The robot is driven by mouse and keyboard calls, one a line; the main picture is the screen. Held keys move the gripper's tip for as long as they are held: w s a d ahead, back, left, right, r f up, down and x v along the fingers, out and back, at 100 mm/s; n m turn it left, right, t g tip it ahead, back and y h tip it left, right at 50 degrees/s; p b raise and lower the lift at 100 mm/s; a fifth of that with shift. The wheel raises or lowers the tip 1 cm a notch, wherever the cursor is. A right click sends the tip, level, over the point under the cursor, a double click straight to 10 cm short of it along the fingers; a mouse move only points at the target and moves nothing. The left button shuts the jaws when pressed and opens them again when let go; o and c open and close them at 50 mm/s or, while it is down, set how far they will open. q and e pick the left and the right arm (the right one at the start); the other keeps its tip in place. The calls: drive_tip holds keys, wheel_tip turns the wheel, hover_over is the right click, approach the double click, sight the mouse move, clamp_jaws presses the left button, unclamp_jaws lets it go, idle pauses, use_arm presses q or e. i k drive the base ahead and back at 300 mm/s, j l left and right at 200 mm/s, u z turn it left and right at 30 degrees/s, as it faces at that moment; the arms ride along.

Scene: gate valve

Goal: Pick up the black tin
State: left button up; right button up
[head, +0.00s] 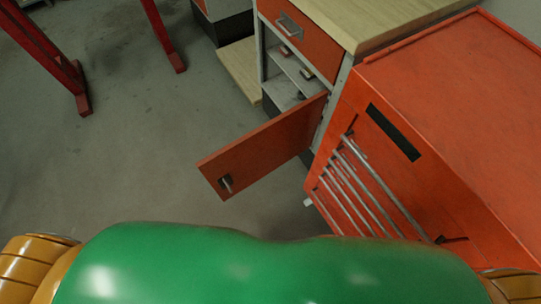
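I cannot make out a black tin for certain. Small dark objects sit inside the open cabinet (286,92), one of them on the shelf (307,73); they are too small to tell what they are. The cabinet's orange door (262,152) stands open towards me, with a metal handle (226,183) near its free end. The door and the cabinet frame hide part of the inside. Neither of my grippers is in view; only my green body and the tops of my orange arms show at the bottom.
A red tool chest (455,110) with several metal drawer handles stands close at the right. A closed orange drawer (300,38) is above the cabinet, under a wooden worktop (385,18). Red metal legs (62,72) stand at upper left. The grey floor (130,130) is clear at left.

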sight(309, 76)
drive_tip(key=i+j+z, duration=0.25)
drive_tip(key=j+z, duration=0.2)
drive_tip(key=i+j+z, duration=0.15)
drive_tip(key=j+z, duration=0.8)
drive_tip(key=j, duration=0.15)
drive_tip(key=j+z, duration=0.45)
drive_tip(key=j, duration=0.15)
drive_tip(key=k+j+z, duration=0.1)
drive_tip(key=j+z, duration=0.4)
drive_tip(key=k+j+z, duration=0.2)
drive_tip(key=j+z, duration=0.25)
drive_tip(key=j, duration=0.15)
drive_tip(key=k+j+z, duration=0.3)
drive_tip(key=j+z, duration=0.15)
drive_tip(key=i+j+z, duration=0.1)
drive_tip(key=j, duration=0.25)
drive_tip(key=i+j+z, duration=0.1)
drive_tip(key=j, duration=0.25)
